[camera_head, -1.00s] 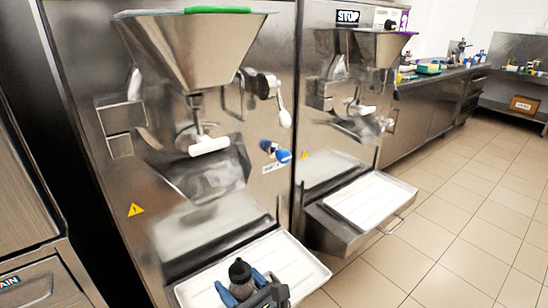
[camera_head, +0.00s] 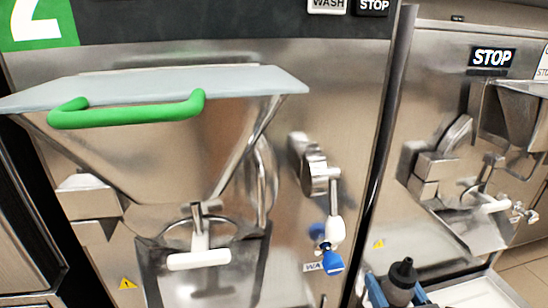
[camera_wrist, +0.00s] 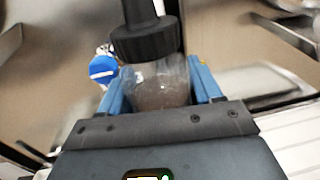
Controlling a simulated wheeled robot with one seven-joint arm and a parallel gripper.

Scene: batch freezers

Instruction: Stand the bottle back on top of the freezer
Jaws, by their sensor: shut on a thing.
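The bottle (camera_head: 401,283) has a black cap with a nozzle and a clear body with dark contents. My gripper (camera_head: 398,297) is shut on the bottle, its blue fingers on either side of the body. The wrist view shows the bottle (camera_wrist: 158,82) upright between the blue fingers (camera_wrist: 160,88). The freezer (camera_head: 330,90) marked 2 stands in front of me, with its hopper under a grey lid (camera_head: 240,84) with a green handle. The freezer's top is out of view above the frame.
A second freezer (camera_head: 450,100) with a STOP label stands to the right, its tray (camera_head: 480,292) low in front. The hopper, the white-handled spout (camera_head: 199,258) and the blue-knobbed tap (camera_head: 331,262) stick out from the freezer front. Tiled floor shows at the far right.

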